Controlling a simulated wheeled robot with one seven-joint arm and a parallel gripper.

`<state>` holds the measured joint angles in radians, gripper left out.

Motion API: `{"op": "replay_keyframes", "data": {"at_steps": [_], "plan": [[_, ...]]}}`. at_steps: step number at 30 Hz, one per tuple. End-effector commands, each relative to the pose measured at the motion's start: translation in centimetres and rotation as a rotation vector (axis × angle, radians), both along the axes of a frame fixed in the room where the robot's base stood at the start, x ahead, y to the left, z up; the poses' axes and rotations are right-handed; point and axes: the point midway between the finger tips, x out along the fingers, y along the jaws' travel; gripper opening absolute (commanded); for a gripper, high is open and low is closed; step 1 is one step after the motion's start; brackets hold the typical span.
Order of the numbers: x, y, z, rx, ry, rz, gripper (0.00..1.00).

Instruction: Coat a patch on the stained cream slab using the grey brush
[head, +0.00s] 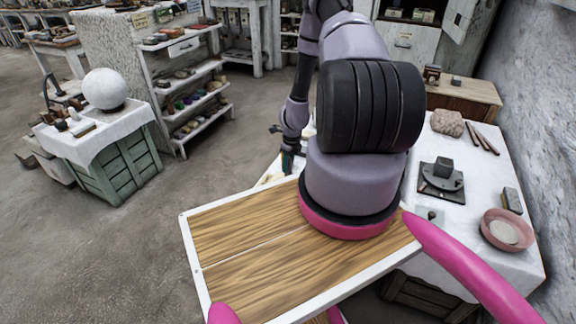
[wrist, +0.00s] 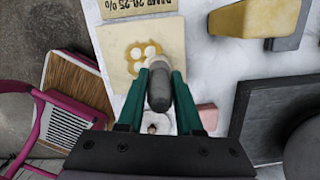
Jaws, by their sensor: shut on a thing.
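The cream slab (wrist: 118,70) lies flat on the white-covered table in the wrist view, with a cluster of rounded yellowish stain marks (wrist: 143,55) on it. My gripper (wrist: 163,80) has green fingers and is shut on the grey brush (wrist: 159,92), whose rounded grey end shows between them. The brush overlaps the slab's lower right part in this view; I cannot tell whether it touches. The brush's bristles are not clearly visible. In the head view my gripper (head: 288,158) is small and low behind my arm, which hides most of the slab area.
A tan card with dark lettering (wrist: 150,8) lies above the slab. A yellow block (wrist: 240,18), a pink block (wrist: 207,114) and a dark square slab (wrist: 270,108) lie to the right. The table (head: 480,170) also holds a pink bowl (head: 507,230) and a turntable (head: 441,180).

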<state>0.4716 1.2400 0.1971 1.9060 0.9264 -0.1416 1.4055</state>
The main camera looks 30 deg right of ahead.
Motion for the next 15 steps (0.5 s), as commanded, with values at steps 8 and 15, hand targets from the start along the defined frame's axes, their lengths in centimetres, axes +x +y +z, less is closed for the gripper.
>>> {"op": "replay_keyframes", "data": {"at_steps": [8,15], "plan": [[-0.75,1.01,1.23,0.0,-0.001,0.0,0.0],[-0.73,1.04,1.21,0.0,0.0,0.0,0.0]]}}
